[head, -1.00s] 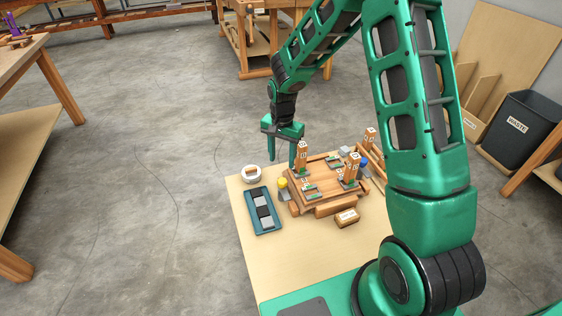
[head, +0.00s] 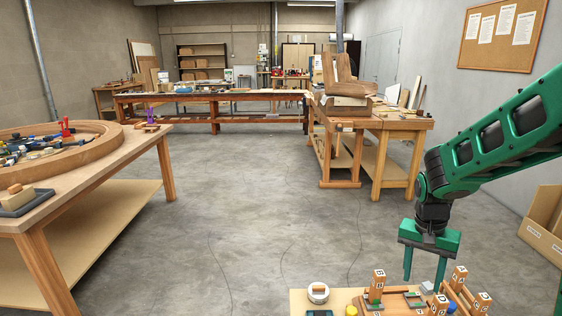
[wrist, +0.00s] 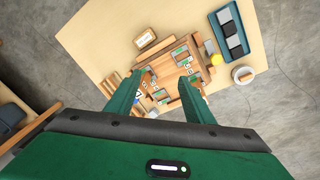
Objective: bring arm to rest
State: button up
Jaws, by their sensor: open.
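My gripper (head: 424,264) is green, with its two fingers pointing down and apart, and nothing between them. In the head view it hangs above the wooden fixture (head: 405,302) at the bottom right. The wrist view looks down past my gripper (wrist: 163,100) onto the same wooden fixture (wrist: 192,61), which has upright labelled posts and small green pads. The fingertips look clear of it. My green arm reaches in from the right edge of the head view.
The fixture is on a pale board (wrist: 110,40) with a teal tray (wrist: 231,33), a white round container (wrist: 243,75) and a yellow-topped item (wrist: 216,59). A workbench (head: 90,165) is at left, another (head: 395,125) at back right. The floor (head: 250,200) between is open.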

jog(key=s+d+r, duration=0.1)
jog(key=s+r, duration=0.1)
jog(key=s, duration=0.6)
jog(key=s+d+r+n+y, duration=0.1)
jog(key=s+d+r, duration=0.1)
jog(key=s, duration=0.6)
jog(key=s+d+r, duration=0.1)
jog(key=s+r, duration=0.3)
jog(key=s, duration=0.5)
jog(key=shift+d+r, duration=0.2)
jog(key=shift+d, duration=0.2)
